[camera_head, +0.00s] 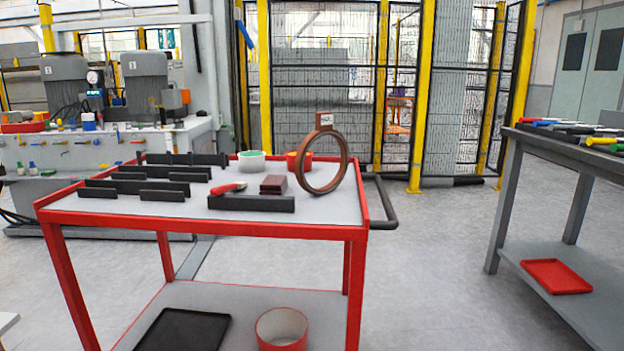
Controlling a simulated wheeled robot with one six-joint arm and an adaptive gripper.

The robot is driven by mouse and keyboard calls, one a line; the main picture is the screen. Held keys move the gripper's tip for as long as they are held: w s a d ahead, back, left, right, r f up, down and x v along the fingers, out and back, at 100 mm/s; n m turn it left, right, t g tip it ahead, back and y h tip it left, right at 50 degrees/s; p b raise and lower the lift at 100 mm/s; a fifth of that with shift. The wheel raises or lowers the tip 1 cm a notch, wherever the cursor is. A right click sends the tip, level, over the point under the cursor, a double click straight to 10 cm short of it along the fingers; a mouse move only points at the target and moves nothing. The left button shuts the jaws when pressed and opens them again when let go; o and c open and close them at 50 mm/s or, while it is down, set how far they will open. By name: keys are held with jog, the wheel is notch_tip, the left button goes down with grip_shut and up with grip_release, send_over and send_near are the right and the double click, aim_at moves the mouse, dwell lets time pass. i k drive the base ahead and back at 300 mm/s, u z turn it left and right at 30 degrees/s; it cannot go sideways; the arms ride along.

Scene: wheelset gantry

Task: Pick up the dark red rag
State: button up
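A small dark red folded block, which looks like the rag (273,185), lies on the top of the red-framed cart (318,212). It sits between a red-handled tool (228,188) on its left and a brown upright ring (305,178) close on its right. A long dark bar (252,203) lies just in front of it. My gripper is not in view.
Several dark bars (130,187) fill the cart's left side. A white-and-green roll (251,161) and an orange-red roll (297,162) stand behind. The lower shelf holds a black tray (184,330) and a red cylinder (282,330). Floor is clear toward the grey workbench (508,185).

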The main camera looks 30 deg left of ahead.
aim_at(272, 185)
jog(key=u, duration=0.2)
jog(key=i, duration=0.65)
jog(key=u, duration=0.5)
